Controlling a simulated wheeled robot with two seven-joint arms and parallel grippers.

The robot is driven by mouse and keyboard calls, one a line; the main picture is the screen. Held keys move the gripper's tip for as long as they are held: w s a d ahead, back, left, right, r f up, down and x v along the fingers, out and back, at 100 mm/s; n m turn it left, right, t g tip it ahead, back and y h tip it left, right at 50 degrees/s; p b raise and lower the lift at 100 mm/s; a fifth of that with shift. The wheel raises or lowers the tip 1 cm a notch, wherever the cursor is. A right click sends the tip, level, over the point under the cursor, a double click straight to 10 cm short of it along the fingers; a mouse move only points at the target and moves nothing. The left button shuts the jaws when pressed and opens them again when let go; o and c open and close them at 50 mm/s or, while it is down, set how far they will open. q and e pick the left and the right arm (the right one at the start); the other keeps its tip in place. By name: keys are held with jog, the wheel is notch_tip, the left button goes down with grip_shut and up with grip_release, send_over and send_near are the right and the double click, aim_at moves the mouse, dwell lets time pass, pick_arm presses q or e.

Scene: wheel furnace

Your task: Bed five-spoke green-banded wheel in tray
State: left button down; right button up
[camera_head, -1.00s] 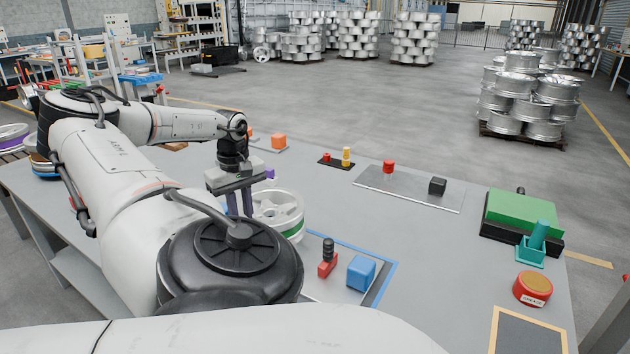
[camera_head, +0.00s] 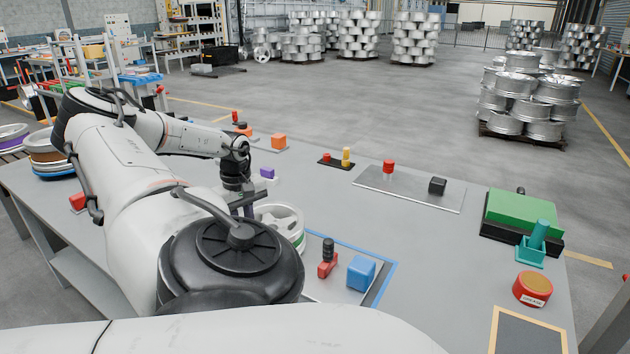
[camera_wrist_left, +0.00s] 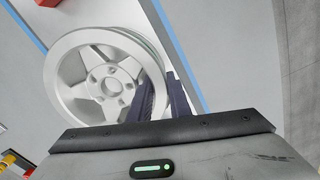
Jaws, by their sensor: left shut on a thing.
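The silvery five-spoke wheel with a green band (camera_head: 287,218) is partly hidden behind my arm in the head view. Its spoked face (camera_wrist_left: 92,80) shows in the left wrist view. My left gripper (camera_head: 249,210) is shut on the wheel's rim; its dark fingers (camera_wrist_left: 161,97) straddle the rim wall. A light panel with a blue border (camera_head: 388,276), seemingly the tray, lies at the wheel's near right. In the left wrist view, blue strips (camera_wrist_left: 176,45) run on both sides of the wheel. I cannot tell whether the wheel touches the surface below. My right gripper is out of view.
On the panel stand a red block with a black knob (camera_head: 327,262) and a blue block (camera_head: 361,273). A purple block (camera_head: 267,173) stands beyond the wheel. A metal plate (camera_head: 410,190) lies farther back. The table's middle right is clear.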

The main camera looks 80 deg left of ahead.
pick_arm(q)
jog(key=shift+f, duration=0.45)
jog(key=c, duration=1)
grip_release()
jog(key=shift+f, duration=0.1)
jog(key=shift+c, duration=0.2)
jog(key=shift+r, duration=0.45)
notch_tip(320, 180, up, 6)
jog(key=shift+r, duration=1.15)
jog(key=s+d, duration=1)
jog(key=d, duration=0.2)
jog(key=shift+s+d, duration=0.15)
jog(key=shift+s, duration=0.05)
